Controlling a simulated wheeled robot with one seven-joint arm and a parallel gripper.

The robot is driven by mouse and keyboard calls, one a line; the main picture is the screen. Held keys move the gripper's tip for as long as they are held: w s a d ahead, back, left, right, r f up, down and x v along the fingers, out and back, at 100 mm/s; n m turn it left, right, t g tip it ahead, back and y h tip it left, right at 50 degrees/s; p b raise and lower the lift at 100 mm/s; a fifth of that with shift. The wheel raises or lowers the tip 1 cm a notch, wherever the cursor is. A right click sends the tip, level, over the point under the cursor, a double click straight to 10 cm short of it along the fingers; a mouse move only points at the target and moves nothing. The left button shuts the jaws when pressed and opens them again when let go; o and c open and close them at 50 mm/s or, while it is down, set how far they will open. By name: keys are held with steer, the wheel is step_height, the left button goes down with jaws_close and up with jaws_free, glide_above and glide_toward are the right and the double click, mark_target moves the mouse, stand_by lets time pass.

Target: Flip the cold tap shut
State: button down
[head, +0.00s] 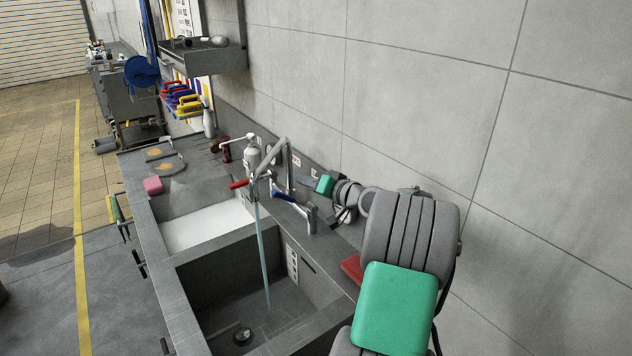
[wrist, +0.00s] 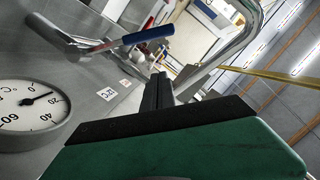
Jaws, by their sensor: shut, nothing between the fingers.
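The cold tap's blue lever (head: 284,196) sits on the right side of the grey mixer (head: 291,165) at the sink's wall side. It also shows in the wrist view as a blue-gripped handle (wrist: 148,35) at upper left. The red lever (head: 239,184) is on the left side. A pale stream of water (head: 261,245) falls from the spout into the basin. My gripper (wrist: 158,92) is shut and empty, its dark fingers pointing up the wrist view, apart from the blue lever. In the head view it is small, near the wall just right of the mixer.
The deep grey sink (head: 205,300) lies below the mixer. A round dial gauge (wrist: 32,112) is close at left in the wrist view. A pink sponge (head: 153,185) lies on the counter and a white spray bottle (head: 208,122) stands farther back. The tiled wall bounds the right side.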

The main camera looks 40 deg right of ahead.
mark_target(293, 200)
steer(key=w+a+f+p, duration=0.2)
steer(key=a+f, duration=0.1)
steer(key=shift+w+f, duration=0.25)
steer(key=shift+w, duration=0.1)
steer(key=shift+f, duration=0.1)
